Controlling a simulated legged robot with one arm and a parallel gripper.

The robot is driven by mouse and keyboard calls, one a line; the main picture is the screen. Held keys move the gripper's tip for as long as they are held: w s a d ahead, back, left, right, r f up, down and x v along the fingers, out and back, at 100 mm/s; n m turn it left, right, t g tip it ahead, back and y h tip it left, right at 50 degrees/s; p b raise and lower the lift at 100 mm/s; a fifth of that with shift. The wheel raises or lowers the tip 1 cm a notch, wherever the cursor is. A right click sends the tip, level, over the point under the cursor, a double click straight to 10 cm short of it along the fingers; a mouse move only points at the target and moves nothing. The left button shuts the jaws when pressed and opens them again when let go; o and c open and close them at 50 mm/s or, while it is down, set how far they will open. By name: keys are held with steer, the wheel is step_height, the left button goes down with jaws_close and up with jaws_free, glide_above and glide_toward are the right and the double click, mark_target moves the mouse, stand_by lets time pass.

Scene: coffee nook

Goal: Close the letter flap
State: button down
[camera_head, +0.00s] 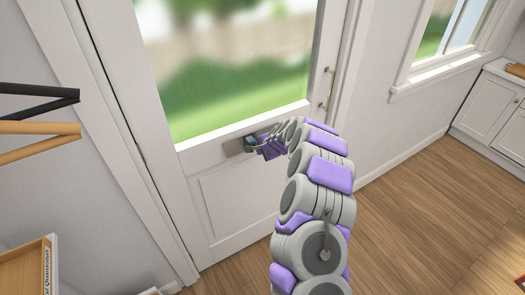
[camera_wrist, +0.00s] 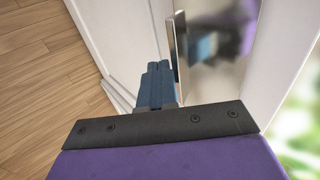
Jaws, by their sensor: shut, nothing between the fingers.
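The letter flap (camera_head: 234,147) is a small metal plate low on the white door, just under the glass; my gripper partly covers it in the head view. In the wrist view, shiny metal at the letter flap (camera_wrist: 212,42) mirrors my gripper, and a thin metal edge (camera_wrist: 178,50) stands out from it. How far the flap is tilted is hard to tell. My gripper (camera_head: 252,146) is at the flap. In the wrist view my gripper (camera_wrist: 158,66) has its blue-grey fingers together and empty, just left of the thin edge. I cannot tell whether they touch.
The white door (camera_head: 240,205) has a large glass pane (camera_head: 230,60) and a handle (camera_head: 329,90) at its right side. Black and wooden bars (camera_head: 40,115) jut in at the left. A wooden box (camera_head: 30,270) is at the lower left. Wood floor (camera_head: 420,215) is clear at right.

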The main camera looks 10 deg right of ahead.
steer(key=shift+w+a+f, duration=0.15)
steer(key=shift+w+f, duration=0.2)
steer(key=shift+s, duration=0.1)
stand_by(1.2)
